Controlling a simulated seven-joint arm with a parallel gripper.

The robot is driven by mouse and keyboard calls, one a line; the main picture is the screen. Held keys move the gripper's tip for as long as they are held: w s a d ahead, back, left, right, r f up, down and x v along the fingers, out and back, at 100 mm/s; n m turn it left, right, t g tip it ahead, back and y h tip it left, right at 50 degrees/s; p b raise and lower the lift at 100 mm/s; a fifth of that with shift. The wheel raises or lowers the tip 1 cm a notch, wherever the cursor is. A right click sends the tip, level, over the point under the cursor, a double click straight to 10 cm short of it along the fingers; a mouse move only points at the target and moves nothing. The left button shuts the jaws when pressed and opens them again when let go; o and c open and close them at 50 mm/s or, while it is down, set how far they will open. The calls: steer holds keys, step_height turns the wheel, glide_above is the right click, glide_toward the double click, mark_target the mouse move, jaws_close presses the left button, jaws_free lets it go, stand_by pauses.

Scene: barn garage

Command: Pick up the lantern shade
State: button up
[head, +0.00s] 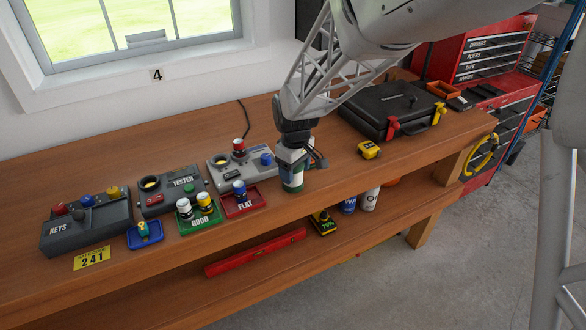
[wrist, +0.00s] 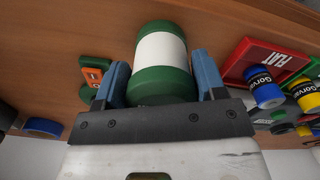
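A green cylinder with a wide white band (head: 292,181) stands upright on the workbench, below my gripper (head: 293,163). I see no other likely lantern shade, but its shape alone does not confirm that it is one. In the wrist view the cylinder (wrist: 161,58) lies between the two blue fingers of my gripper (wrist: 160,72). The fingers are apart, one on each side and very close to it. I cannot tell whether they touch it. In the head view the gripper hides the cylinder's top.
Left of it are a red FLAT tray (head: 243,204), a green GOOD tray (head: 199,218) and a grey device (head: 230,172). A yellow tape measure (head: 369,149) and black case (head: 390,110) stand to the right. The bench front (head: 330,185) just right of the cylinder is clear.

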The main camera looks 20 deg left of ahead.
steer(key=shift+c, duration=0.5)
steer(key=shift+r, duration=0.15)
steer(key=shift+r, duration=0.5)
steer(key=shift+s+d+r, duration=0.1)
steer(key=shift+s+r, duration=0.05)
steer(key=shift+r, duration=0.45)
steer(key=shift+s+d+r, duration=0.1)
steer(key=shift+r, duration=0.5)
steer(key=s+d+r, duration=0.1)
steer(key=s+d, duration=0.7)
steer(key=s, duration=0.4)
steer(key=shift+s+d+r, duration=0.15)
steer(key=shift+s, duration=0.25)
steer(key=shift+w, duration=0.1)
